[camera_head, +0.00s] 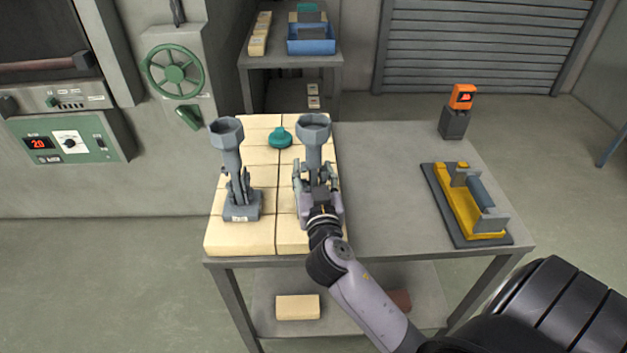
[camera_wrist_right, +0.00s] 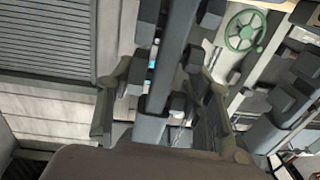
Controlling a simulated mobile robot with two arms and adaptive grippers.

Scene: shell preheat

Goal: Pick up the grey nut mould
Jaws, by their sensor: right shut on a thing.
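A grey mould with a wide, angular, nut-like cup (camera_head: 312,128) stands upright over the right part of the pale bricks. My right gripper (camera_head: 317,178) is shut around its stem below the cup. In the right wrist view, the grey stem (camera_wrist_right: 178,45) runs between the two fingers of my right gripper (camera_wrist_right: 163,95). The mould's foot is hidden behind the gripper, so I cannot tell whether it touches the bricks. My left gripper is not in view.
A teal knob-like piece (camera_head: 280,138) lies on the pale bricks (camera_head: 240,237) between the cups. On the grey table (camera_head: 385,185) are a yellow fixture (camera_head: 456,208) and an orange display unit (camera_head: 461,97) at right. The table's middle is clear. A blue bin (camera_head: 311,46) stands behind.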

